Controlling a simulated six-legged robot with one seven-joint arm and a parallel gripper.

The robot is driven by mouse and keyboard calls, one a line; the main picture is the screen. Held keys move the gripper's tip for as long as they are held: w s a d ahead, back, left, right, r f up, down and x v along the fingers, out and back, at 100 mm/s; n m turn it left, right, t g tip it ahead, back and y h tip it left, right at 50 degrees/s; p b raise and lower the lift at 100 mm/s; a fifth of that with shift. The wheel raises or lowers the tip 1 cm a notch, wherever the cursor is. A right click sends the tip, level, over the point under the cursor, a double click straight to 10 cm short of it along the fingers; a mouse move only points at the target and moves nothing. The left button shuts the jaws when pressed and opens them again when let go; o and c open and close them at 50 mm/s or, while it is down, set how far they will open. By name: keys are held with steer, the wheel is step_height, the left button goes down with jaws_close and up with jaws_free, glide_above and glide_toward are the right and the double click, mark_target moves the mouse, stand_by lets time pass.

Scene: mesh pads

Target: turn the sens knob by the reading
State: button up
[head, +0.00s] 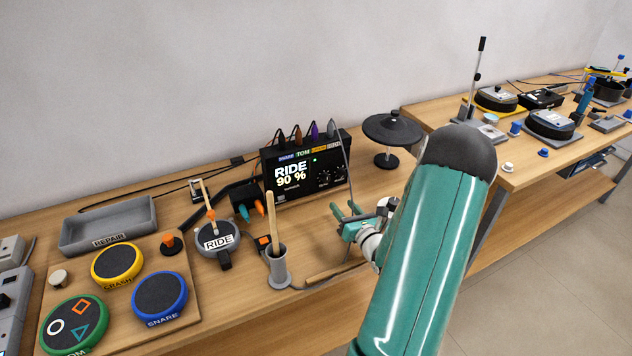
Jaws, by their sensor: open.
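The black drum module (270,171) stands at the back of the near bench. Its lit screen (291,175) reads "RIDE 90 %". Small dark knobs (324,178) sit on the right part of its face. Their labels are too small to read, so I cannot tell which one is sens. My gripper (345,209) is open and empty in front of the module, below and right of the knobs, apart from them. My green arm comes in from the lower right and hides the bench behind it.
A stick holder (279,270) with a wooden stick and the RIDE pad (217,238) stand left of my gripper. A dark cymbal (392,129) stands right of the module. A grey REPAIR tray (108,225) and coloured pads (160,295) fill the left.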

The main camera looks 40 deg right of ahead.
mark_target(327, 180)
steer(key=shift+d, duration=0.55)
steer(key=x, duration=1)
steer(key=shift+d, duration=0.15)
steer(key=shift+w+d+r, duration=0.1)
steer(key=shift+w+r, duration=0.1)
steer(key=shift+w, duration=0.1)
steer(key=shift+w+d+f, duration=0.1)
steer(key=shift+w+f, duration=0.05)
steer(key=shift+w, duration=0.4)
steer(key=shift+s, duration=0.1)
steer(key=shift+c, duration=0.9)
steer(key=c, duration=0.8)
